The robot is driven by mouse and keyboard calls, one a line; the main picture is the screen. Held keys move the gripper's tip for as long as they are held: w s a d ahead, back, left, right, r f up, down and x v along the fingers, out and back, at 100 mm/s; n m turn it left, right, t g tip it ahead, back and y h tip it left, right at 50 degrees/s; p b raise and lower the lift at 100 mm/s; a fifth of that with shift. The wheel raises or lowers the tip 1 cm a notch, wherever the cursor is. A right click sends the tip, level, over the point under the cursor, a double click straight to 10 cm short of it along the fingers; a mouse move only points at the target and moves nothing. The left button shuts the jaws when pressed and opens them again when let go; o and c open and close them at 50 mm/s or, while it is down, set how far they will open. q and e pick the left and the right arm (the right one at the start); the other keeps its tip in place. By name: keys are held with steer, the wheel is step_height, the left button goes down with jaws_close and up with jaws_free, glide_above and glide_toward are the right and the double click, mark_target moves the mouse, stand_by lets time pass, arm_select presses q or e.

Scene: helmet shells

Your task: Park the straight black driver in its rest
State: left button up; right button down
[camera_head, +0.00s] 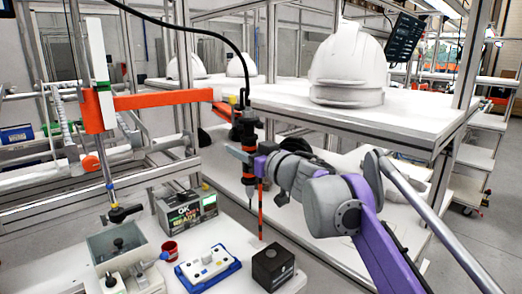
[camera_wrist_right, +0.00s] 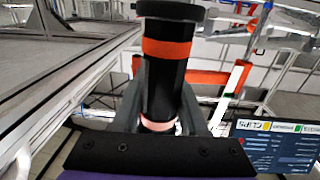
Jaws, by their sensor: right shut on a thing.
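The straight black driver (camera_head: 247,128) hangs upright in the head view, with orange bands and a thin bit pointing down. A black hose runs to its top. My right gripper (camera_head: 252,160) is shut around its body. In the right wrist view the driver (camera_wrist_right: 165,85) is a black cylinder with an orange band, between the fingers of my right gripper (camera_wrist_right: 162,118). An orange horizontal arm (camera_head: 165,100) reaches to the driver's upper part; whether they touch I cannot tell. I cannot clearly make out the rest. My left gripper is not in view.
A white helmet shell (camera_head: 347,65) stands on the shelf (camera_head: 350,113) behind my arm. Below are a black box (camera_head: 272,266), an orange upright rod (camera_head: 260,210), a blue-and-white button panel (camera_head: 208,268), a red cup (camera_head: 169,251) and a grey bin (camera_head: 105,246). A second tool (camera_head: 118,213) hangs left.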

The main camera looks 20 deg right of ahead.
steer(key=shift+s+d, duration=0.2)
steer(key=shift+d, duration=0.65)
steer(key=shift+r, duration=0.1)
steer(key=w+d, duration=0.1)
steer(key=w+p, duration=0.1)
steer(key=w, duration=0.1)
steer(key=w+d+p, duration=0.1)
steer(key=shift+w+d, duration=0.25)
steer(key=shift+d, duration=0.1)
steer(key=shift+w+d+p, duration=0.3)
steer(key=shift+w+p, duration=0.1)
steer(key=shift+w, duration=0.1)
